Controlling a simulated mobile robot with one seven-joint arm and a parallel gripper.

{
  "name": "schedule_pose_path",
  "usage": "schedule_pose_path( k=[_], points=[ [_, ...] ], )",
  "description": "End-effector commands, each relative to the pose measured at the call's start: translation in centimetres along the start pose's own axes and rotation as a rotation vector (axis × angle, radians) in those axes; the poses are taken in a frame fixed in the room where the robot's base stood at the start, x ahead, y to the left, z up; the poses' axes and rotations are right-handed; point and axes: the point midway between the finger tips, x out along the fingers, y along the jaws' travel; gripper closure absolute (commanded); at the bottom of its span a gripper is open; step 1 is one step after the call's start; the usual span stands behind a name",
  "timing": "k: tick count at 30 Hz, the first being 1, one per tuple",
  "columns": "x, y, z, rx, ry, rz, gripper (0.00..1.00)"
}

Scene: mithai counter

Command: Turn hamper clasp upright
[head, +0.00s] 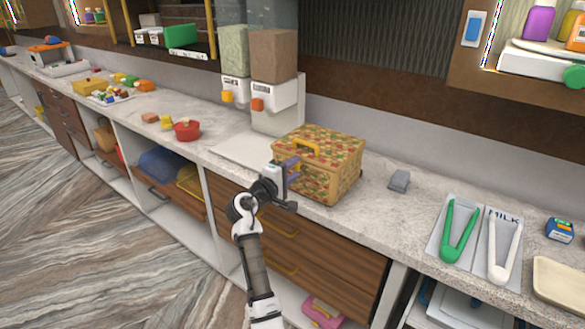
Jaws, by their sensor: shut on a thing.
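The hamper (335,168) is a patterned box in red, green and yellow with a yellow handle on its lid. It stands on the counter, lid down. My gripper (287,170) is at the front left side of the hamper and is shut.
Two dispensers (271,80) stand behind the hamper. A grey block (399,180) sits to its right, then green tongs (459,232) and white tongs (500,252). A red pot (187,130) is to the left. Drawers (330,260) lie below the counter edge.

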Motion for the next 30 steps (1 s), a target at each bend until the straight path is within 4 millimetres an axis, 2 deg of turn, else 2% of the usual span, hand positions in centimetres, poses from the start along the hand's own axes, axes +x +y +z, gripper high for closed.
schedule_pose_path(
  k=[12, 13, 18, 26, 30],
  points=[
    [0.0, 0.0, -0.1, -0.009, 0.002, 0.001, 0.87],
    [0.0, 0.0, -0.1, -0.009, 0.002, 0.001, 0.63],
    [0.0, 0.0, -0.1, -0.008, 0.001, 0.0, 0.42],
    [-0.1, 0.0, 0.0, -0.007, 0.001, 0.0, 0.42],
    [-1.0, -0.2, -0.1, -0.006, 0.002, 0.001, 0.42]
  ],
)
